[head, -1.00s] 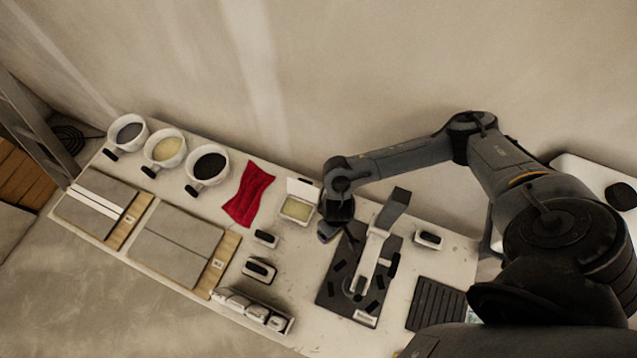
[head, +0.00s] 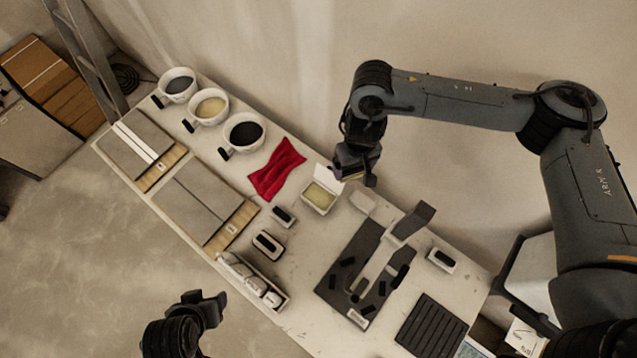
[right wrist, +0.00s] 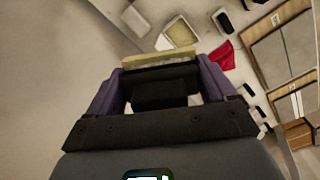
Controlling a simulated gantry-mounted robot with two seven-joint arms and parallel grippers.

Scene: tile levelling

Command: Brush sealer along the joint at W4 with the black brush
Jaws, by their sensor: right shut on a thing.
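My right gripper (head: 352,176) is shut on a black-handled block with a pale yellow edge, probably the black brush (head: 352,177). In the right wrist view the brush (right wrist: 162,72) sits between my purple fingers, its yellow edge facing away. It is in the air, above the back edge of the bench and beyond an open white tray of yellowish material (head: 320,198). My left gripper (head: 207,303) is open and empty in front of the bench. Two grey tile panels, a left one (head: 135,150) and a nearer one (head: 190,205), show joints; their tags are too small to read, so W4 cannot be told.
Three white cups, with grey (head: 178,85), yellowish (head: 210,106) and dark (head: 244,132) contents, line the back. A red cloth (head: 277,168) lies beside the tray. Small black-handled blocks (head: 268,244), a white box (head: 252,282) and a dark mat (head: 345,280) with a pale tool occupy the bench.

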